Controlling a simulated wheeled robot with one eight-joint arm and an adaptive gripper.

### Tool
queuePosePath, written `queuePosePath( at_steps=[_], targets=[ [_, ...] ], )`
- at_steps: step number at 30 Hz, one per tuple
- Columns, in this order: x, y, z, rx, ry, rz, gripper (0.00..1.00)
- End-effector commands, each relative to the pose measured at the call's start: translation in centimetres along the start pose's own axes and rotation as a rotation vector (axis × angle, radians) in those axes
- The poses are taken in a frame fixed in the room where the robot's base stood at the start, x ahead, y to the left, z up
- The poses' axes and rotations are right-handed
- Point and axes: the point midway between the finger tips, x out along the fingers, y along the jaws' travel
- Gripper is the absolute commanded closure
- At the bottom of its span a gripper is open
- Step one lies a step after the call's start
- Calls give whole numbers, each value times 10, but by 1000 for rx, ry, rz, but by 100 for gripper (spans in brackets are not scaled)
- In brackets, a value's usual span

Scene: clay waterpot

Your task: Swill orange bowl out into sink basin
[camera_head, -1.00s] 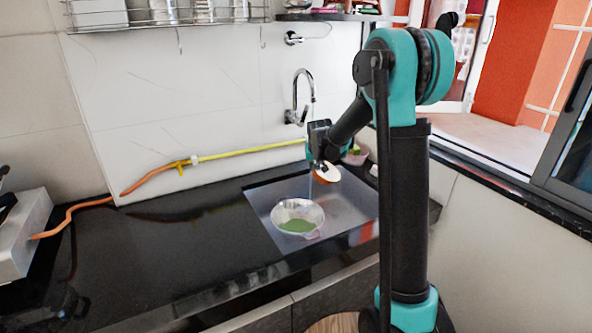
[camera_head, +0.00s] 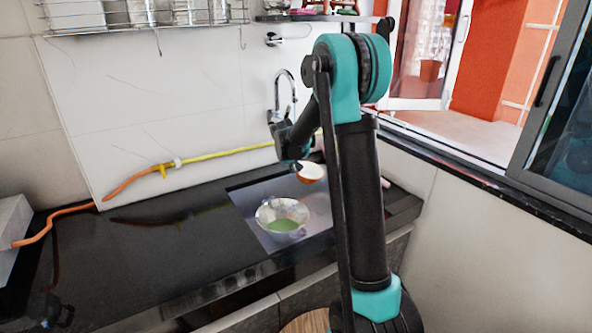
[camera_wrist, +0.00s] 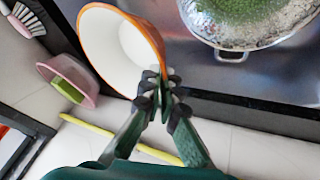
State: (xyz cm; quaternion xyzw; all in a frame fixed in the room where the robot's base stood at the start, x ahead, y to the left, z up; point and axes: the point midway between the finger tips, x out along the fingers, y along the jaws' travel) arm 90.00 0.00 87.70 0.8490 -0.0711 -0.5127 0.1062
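The orange bowl (camera_head: 313,172), white inside with an orange rim, is held above the back right part of the sink basin (camera_head: 318,215). In the wrist view the bowl (camera_wrist: 112,50) is tilted with its white inside towards the camera; I see no clear sign of water in it. My gripper (camera_wrist: 162,88) has its fingers closed on the bowl's rim. In the head view my gripper (camera_head: 297,166) is at the bowl's left edge, partly hidden by the wrist. The tap (camera_head: 284,92) stands behind; its outlet is close to my wrist.
A metal pan (camera_head: 262,217) with green contents sits in the basin, left of and below the bowl. A pink container (camera_wrist: 82,72) with a green sponge and a brush (camera_wrist: 27,20) lie beside the sink.

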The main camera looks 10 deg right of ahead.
Motion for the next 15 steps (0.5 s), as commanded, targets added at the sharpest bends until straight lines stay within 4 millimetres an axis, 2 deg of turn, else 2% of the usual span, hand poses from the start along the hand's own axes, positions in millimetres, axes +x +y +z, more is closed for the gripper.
queuePosePath(
  at_steps=[8, 15],
  targets=[
    [0, 0, 0, -2, -1, 3, 100],
    [-15, 4, -8, -40, -25, 57, 100]
  ],
)
